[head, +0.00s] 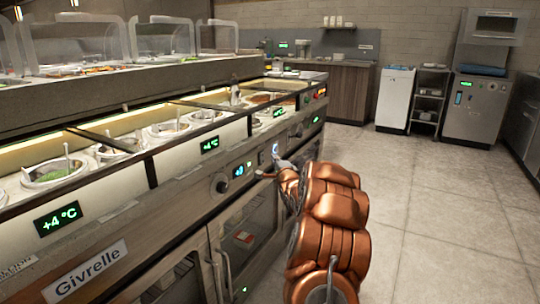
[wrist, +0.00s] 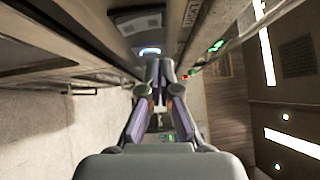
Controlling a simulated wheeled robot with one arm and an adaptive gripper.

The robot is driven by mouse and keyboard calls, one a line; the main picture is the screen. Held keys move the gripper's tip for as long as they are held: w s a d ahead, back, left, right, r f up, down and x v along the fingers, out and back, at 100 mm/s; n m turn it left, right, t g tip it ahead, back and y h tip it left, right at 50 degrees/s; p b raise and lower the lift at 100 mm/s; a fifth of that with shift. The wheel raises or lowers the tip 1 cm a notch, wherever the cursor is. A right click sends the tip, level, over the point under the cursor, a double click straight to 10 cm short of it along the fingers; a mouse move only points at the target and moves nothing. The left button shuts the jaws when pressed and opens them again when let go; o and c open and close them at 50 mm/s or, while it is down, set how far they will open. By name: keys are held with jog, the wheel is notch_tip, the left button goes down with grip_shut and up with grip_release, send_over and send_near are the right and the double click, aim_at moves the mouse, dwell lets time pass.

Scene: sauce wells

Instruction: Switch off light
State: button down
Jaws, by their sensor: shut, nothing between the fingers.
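A small lit blue-white control (head: 275,148), which looks like the light switch, is on the front panel of the long counter. In the wrist view a glowing bluish-white arc (wrist: 150,51) shows just beyond the fingertips. My gripper (wrist: 160,68) is shut and empty, its fingertips pointing at the panel close below that glow. I cannot tell whether they touch it. In the head view my gripper (head: 280,164) is at the counter front, partly hidden by my copper-coloured arm.
The counter holds sauce wells (head: 56,172) with green +4°C displays (head: 58,220). A dark knob (head: 222,183) and a blue-lit display (head: 239,170) are left of my gripper. Glass-doored cabinets (head: 247,235) are below. The tiled floor (head: 430,220) to the right is clear.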

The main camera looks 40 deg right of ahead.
jog(key=r+p+v, duration=0.1)
jog(key=v, duration=0.9)
jog(key=shift+s+r+p, duration=0.15)
jog(key=shift+r+p, duration=0.1)
jog(key=shift+p, duration=0.15)
